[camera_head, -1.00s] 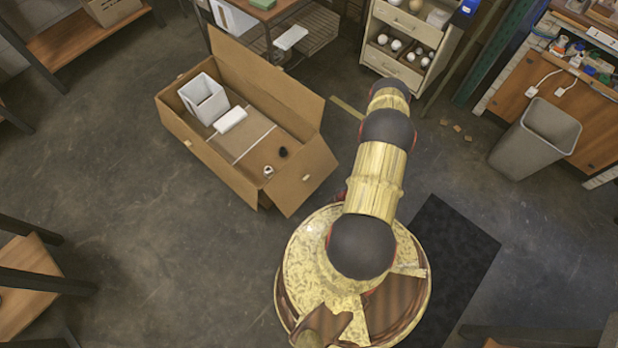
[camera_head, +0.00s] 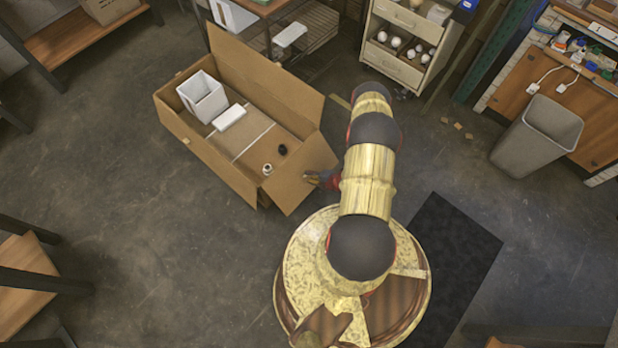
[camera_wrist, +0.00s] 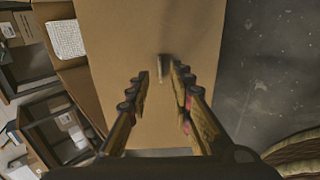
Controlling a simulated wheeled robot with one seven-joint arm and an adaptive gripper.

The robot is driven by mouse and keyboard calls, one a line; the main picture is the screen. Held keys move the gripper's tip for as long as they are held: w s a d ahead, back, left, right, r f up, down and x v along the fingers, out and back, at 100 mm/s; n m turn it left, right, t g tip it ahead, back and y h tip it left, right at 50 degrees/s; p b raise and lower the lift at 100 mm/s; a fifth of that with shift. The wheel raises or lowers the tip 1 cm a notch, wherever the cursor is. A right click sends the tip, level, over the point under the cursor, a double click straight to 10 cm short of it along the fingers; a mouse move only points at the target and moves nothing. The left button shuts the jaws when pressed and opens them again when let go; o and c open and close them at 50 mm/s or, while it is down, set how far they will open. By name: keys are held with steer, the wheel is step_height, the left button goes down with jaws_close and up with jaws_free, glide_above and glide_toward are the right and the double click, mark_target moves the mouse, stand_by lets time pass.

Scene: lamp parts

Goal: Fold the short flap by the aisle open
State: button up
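The open brown cardboard box (camera_head: 205,150) stands on the floor at the upper left of the head view. Its short flap (camera_head: 297,186) is at the right end, nearest my arm, and slants outward. In the wrist view the flap (camera_wrist: 150,35) fills the middle as a flat brown panel with a small pale tab (camera_wrist: 163,69) on it. My gripper (camera_head: 309,179) is at the flap's outer right side. In the wrist view my gripper (camera_wrist: 160,72) is open, with the tab between its fingertips. I cannot tell whether the fingers touch it.
The box holds a white bin (camera_head: 203,97), a white block (camera_head: 229,117) and two small round parts. Its long back flap (camera_head: 268,80) stands up. A drawer cabinet (camera_head: 400,58) is behind, a grey bin (camera_head: 540,135) at right. Floor to the left is clear.

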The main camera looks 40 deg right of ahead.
mark_target(303, 173)
steer(key=shift+b+x, duration=0.3)
steer(key=shift+x, duration=0.9)
steer(key=shift+c, duration=1.1)
jaws_close()
